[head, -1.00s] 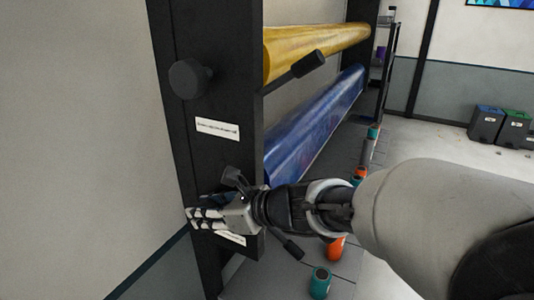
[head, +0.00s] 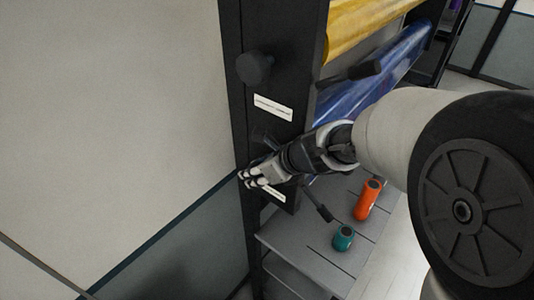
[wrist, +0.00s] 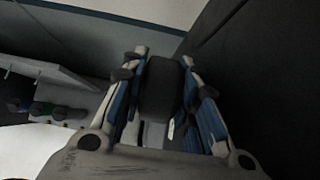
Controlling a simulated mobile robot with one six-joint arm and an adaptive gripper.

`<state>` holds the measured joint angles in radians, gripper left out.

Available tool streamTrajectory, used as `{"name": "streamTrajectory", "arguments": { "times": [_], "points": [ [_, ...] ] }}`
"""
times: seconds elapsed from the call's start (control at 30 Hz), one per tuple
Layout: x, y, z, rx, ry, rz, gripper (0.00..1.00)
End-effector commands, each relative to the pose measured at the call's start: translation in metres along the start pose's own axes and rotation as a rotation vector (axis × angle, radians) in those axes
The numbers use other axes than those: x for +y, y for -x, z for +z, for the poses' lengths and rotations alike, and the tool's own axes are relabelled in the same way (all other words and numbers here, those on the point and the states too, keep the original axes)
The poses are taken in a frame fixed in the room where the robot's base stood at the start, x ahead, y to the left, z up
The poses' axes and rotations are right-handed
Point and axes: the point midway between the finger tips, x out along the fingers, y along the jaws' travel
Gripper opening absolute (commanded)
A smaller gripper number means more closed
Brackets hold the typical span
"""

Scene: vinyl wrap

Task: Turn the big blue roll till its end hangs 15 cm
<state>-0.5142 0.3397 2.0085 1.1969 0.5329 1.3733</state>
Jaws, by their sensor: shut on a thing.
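The big blue roll (head: 402,60) lies in a black rack below a yellow roll. My arm hides its near end, and I cannot make out how far its end hangs. My gripper (head: 258,178) is at the lower part of the rack's end post, near a white label. In the wrist view my gripper (wrist: 162,95) has its blue-padded fingers on either side of a dark knob (wrist: 161,85) and is shut on it. In the head view the fingers and wrist mostly cover that knob.
The yellow roll (head: 366,24) is above. An upper knob (head: 254,67) sticks out of the post (head: 290,60). Dark handles (head: 350,77) jut out near my arm. Wall is at left.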

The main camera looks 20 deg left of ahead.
Motion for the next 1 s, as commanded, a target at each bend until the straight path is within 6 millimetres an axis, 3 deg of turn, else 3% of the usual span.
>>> {"name": "streamTrajectory", "arguments": {
  "times": [0.33,0.37,0.5,0.83,1.0],
  "points": [
    [0.000,-0.001,-0.001,0.003,0.000,0.001,0.04],
    [0.000,-0.001,-0.001,0.003,0.000,0.001,0.28],
    [0.000,-0.001,-0.001,0.003,0.000,0.001,0.37],
    [0.000,0.003,0.000,0.001,0.000,0.000,0.37],
    [-0.001,0.024,0.001,-0.002,0.000,-0.004,0.37]
  ]
}}
